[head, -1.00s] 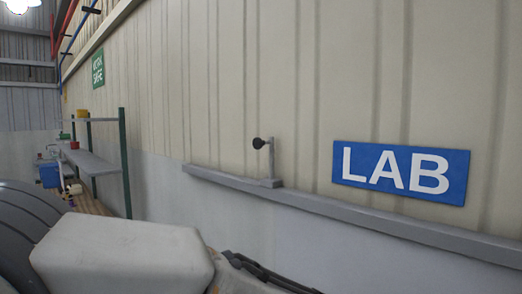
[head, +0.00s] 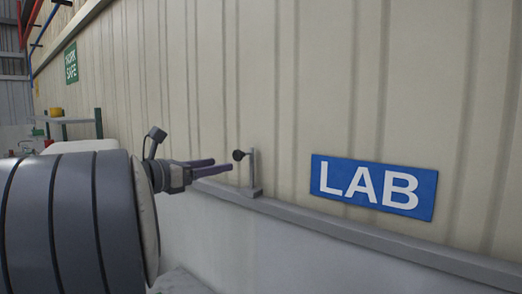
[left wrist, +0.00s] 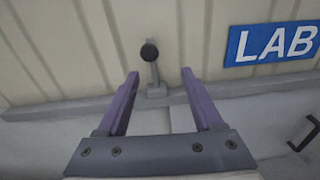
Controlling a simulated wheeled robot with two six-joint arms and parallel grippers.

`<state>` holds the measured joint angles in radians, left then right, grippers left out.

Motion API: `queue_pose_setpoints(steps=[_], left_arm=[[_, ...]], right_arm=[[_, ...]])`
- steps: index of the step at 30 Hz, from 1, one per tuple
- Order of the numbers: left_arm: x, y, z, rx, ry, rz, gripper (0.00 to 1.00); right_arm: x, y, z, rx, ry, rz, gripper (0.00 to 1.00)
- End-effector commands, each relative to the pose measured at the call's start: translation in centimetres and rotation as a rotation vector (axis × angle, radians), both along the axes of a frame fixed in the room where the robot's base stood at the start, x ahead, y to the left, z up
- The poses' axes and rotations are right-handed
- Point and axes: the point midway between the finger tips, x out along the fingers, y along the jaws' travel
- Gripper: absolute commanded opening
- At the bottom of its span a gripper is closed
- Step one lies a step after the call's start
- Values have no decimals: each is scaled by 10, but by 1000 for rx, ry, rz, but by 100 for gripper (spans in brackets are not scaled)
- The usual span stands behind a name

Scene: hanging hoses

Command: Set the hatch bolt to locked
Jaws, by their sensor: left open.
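A black round knob (head: 238,155) sits on a short grey upright post (head: 254,170) fixed to the wall ledge; it is the only bolt-like part I see, and I cannot tell its setting. In the left wrist view the knob (left wrist: 149,52) stands ahead, between the lines of the two fingers. My left gripper (head: 220,165) is open and empty, its purple fingers pointing at the knob from the left and not visibly touching it. Its open jaws also show in the left wrist view (left wrist: 160,74). My right gripper is not in view.
A grey ledge (head: 340,229) runs along the ribbed wall below the post. A blue LAB sign (head: 374,187) hangs to the right. A dark bar handle (left wrist: 303,134) shows at the right of the left wrist view. A shelf (head: 72,120) stands far left.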

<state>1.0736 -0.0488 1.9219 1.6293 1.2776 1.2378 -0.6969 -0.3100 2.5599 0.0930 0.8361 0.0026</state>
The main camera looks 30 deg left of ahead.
Motion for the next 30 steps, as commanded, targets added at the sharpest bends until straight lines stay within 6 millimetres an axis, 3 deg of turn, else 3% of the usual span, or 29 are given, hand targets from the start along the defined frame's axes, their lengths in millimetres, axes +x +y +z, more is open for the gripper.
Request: queue_pose_setpoints(steps=[1,5,21,30], left_arm=[[-4,10,7,-17,-14,24,68],[-1,15,13,-38,-30,37,68],[86,0,13,-36,-26,36,68],[97,-2,10,-33,-27,38,68]], right_arm=[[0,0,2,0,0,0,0],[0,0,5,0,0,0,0],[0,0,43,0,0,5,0],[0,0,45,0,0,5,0]])
